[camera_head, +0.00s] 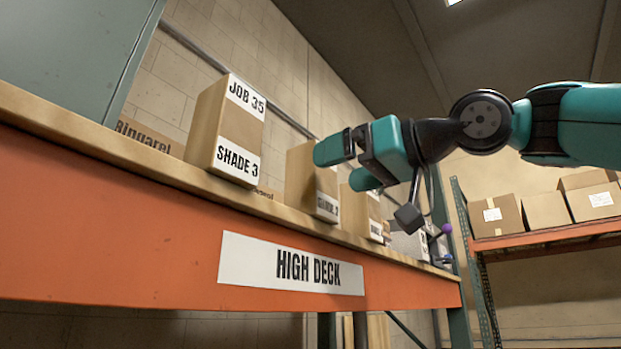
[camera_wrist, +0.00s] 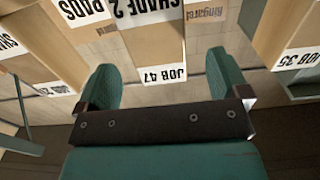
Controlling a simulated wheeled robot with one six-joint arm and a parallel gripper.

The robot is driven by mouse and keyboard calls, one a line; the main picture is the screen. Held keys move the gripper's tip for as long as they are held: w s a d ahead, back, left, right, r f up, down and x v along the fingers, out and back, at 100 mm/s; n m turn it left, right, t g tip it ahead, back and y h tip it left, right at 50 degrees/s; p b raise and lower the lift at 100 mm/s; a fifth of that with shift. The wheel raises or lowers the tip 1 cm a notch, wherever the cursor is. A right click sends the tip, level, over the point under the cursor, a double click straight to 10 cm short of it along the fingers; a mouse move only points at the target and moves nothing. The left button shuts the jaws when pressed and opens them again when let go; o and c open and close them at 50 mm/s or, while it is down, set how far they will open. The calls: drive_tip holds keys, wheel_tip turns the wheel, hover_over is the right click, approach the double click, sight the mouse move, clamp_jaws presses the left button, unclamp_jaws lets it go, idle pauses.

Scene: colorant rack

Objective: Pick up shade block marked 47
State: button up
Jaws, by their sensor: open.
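The shade block marked JOB 47 (camera_wrist: 148,42) shows upside down in the middle of the wrist view. It is a tan box with white labels reading JOB 47 and SHADE 2. In the head view the tan box behind my gripper (camera_head: 299,182) appears to be this block; its upper label is hidden and its lower label is blurred. My gripper (camera_head: 345,166) is open and empty, in front of the box's upper part. In the wrist view my teal fingers (camera_wrist: 163,76) stand to either side of the JOB 47 label, with no clear contact.
The box marked JOB 35, SHADE 3 (camera_head: 240,125) stands to the left on the orange-fronted shelf labelled HIGH DECK (camera_head: 190,268). Another labelled box (camera_head: 362,214) stands to the right. A grey-green cabinet (camera_head: 75,50) is at far left. A separate rack (camera_head: 545,236) holds several cartons.

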sight(327, 171)
drive_tip(key=shift+w+a, duration=0.45)
drive_tip(key=shift+a, duration=0.1)
drive_tip(key=shift+w+a+r+p, duration=0.15)
drive_tip(key=shift+w+a+p, duration=0.15)
drive_tip(key=shift+p, duration=0.15)
drive_tip(key=p+x, duration=0.2)
drive_tip(key=x, duration=0.1)
drive_tip(key=shift+w+a, duration=0.2)
drive_tip(key=shift+w, duration=0.05)
drive_tip(key=shift+w+a+p, duration=0.25)
drive_tip(key=shift+p, duration=0.05)
drive_tip(key=shift+c, duration=0.2)
drive_tip(key=c, duration=1.1)
